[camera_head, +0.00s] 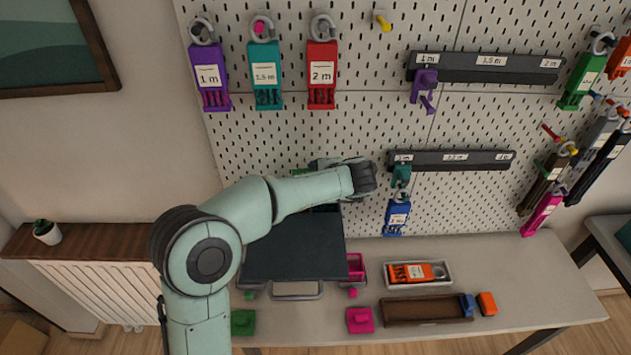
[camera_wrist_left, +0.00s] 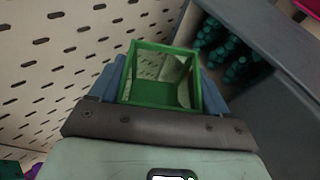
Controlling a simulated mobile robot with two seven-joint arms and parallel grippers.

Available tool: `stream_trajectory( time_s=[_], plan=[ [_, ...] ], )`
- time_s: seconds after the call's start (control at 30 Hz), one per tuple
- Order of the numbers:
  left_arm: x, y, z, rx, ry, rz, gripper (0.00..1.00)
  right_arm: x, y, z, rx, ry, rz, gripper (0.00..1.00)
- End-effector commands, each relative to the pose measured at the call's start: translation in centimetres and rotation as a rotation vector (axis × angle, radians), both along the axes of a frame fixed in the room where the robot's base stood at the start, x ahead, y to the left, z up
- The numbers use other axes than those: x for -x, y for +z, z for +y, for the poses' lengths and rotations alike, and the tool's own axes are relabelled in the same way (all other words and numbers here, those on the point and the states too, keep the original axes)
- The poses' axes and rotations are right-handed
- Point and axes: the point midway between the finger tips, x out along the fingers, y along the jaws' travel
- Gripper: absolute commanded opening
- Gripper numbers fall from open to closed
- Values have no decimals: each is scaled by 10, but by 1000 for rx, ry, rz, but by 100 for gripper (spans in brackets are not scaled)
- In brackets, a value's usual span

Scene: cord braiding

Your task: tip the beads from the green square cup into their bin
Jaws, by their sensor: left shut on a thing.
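The green square cup (camera_wrist_left: 162,101) sits between the two blue fingers of my left gripper (camera_wrist_left: 160,84), which is shut on it. Its open mouth faces the wrist camera, and I see no beads inside. In the head view a small green part (camera_head: 300,172) that looks like the cup shows beside my left gripper (camera_head: 325,165), mostly hidden by my arm. Teal beads (camera_wrist_left: 232,58) lie in a dark grey bin (camera_wrist_left: 268,38) to the upper right of the cup in the wrist view. My right gripper is not in view.
The pegboard (camera_head: 290,135) stands close behind my left gripper. A dark board (camera_head: 292,250) is below my arm. The table holds a white tray (camera_head: 445,281), a brown tray (camera_head: 425,312), a pink block (camera_head: 360,320) and a green block (camera_head: 243,322). Tagged cord hangers hang above.

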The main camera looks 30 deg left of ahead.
Motion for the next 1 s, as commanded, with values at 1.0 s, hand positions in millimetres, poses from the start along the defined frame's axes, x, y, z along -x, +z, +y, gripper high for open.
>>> stream_trajectory(
  time_s=[1.0],
  plan=[
    [-4,32,-7,781,0,-479,46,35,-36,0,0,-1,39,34]
  ],
)
